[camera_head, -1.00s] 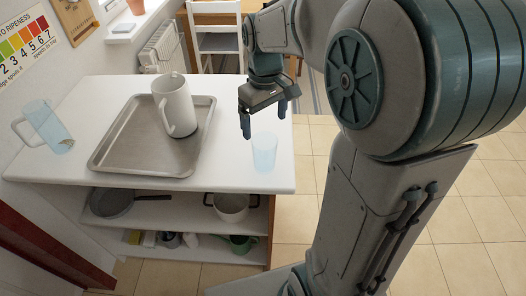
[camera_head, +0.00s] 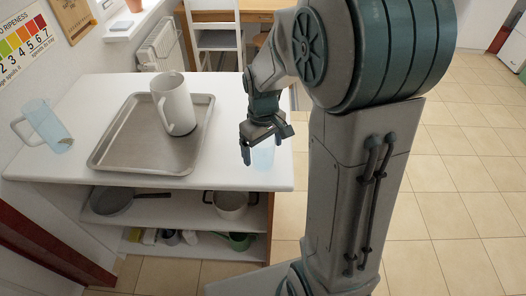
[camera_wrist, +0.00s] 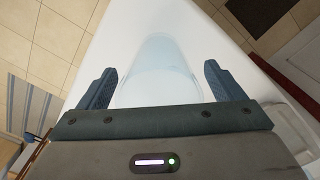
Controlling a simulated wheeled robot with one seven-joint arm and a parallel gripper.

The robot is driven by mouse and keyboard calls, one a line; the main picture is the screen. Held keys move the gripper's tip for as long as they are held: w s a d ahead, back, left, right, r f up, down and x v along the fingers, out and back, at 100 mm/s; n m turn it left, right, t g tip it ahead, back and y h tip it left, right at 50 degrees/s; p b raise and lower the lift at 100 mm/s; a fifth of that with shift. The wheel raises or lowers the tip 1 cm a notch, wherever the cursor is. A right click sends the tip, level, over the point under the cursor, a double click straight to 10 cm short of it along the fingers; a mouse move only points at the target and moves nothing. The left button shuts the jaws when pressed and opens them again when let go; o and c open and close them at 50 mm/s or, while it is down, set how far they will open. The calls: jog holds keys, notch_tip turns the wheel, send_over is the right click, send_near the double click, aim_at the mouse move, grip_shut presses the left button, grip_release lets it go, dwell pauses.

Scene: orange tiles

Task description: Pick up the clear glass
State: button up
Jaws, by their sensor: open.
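The clear glass (camera_head: 263,158) is a pale bluish tumbler standing near the right edge of the white counter (camera_head: 225,171). My gripper (camera_head: 266,150) is open in front of its upper part in the head view and hides some of it. In the wrist view the glass (camera_wrist: 158,72) lies between the two spread blue fingers of my gripper (camera_wrist: 158,85), with a gap on each side. Its near part is hidden by the gripper body. I cannot tell how far down the glass the fingertips reach.
A metal tray (camera_head: 127,162) with a white jug (camera_head: 177,105) stands left of the glass. A clear pitcher (camera_head: 48,126) is at the counter's far left. Shelves below hold a pan (camera_head: 112,201) and a pot (camera_head: 231,204). Tiled floor lies beyond the counter's right edge.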

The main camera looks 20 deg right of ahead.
jog(key=c, duration=1.2)
jog(key=shift+r, duration=0.15)
